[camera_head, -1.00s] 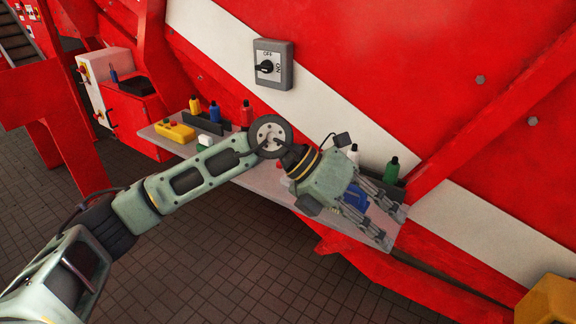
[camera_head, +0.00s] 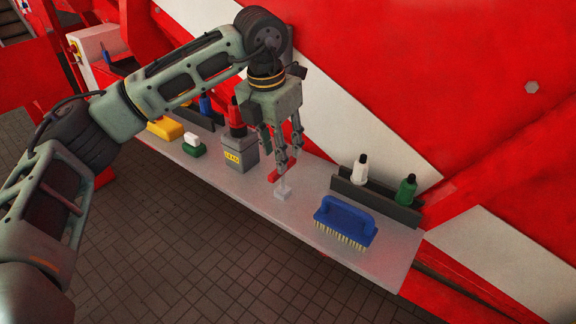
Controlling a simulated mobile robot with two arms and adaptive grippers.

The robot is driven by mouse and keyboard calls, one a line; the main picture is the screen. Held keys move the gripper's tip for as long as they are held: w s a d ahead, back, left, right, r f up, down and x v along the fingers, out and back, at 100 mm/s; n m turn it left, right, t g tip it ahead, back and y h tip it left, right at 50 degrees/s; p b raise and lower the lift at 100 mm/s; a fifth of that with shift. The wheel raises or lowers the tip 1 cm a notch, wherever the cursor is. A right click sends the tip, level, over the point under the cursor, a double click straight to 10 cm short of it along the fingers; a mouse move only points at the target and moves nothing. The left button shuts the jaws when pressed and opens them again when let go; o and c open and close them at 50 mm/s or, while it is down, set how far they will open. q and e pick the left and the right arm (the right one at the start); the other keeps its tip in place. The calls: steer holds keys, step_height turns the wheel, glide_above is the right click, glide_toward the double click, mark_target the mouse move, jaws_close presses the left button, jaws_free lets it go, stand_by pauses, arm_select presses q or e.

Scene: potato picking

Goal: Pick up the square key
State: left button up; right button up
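A small red piece (camera_head: 274,175) stands over a pale grey block with a short post (camera_head: 283,193) on the grey shelf (camera_head: 380,245); it looks like the square key in its holder. The fingers of my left gripper (camera_head: 288,163) point down right above it. The fingertips look slightly apart, with the red piece at their lower left. They hide part of the key, and I cannot tell whether they touch it. My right gripper is not in view.
A blue brush (camera_head: 345,222) lies right of the key. A white bottle (camera_head: 360,168) and a green bottle (camera_head: 406,188) stand in a dark rack behind. Left are a grey canister (camera_head: 240,155) and a green-and-white block (camera_head: 193,147). A red wall rises behind the shelf.

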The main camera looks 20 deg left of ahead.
mark_target(283, 181)
arm_select(q)
steer(key=f+p, duration=0.2)
steer(key=f, duration=0.1)
steer(key=shift+s+d+f, duration=0.1)
steer(key=shift+d+f, duration=0.05)
steer(key=shift+d, duration=0.05)
steer(key=f, duration=0.1)
steer(key=w+f+p, duration=0.1)
steer(key=shift+d+f, duration=0.1)
steer(key=shift+f, duration=0.6)
steer(key=shift+c, duration=0.2)
jaws_close()
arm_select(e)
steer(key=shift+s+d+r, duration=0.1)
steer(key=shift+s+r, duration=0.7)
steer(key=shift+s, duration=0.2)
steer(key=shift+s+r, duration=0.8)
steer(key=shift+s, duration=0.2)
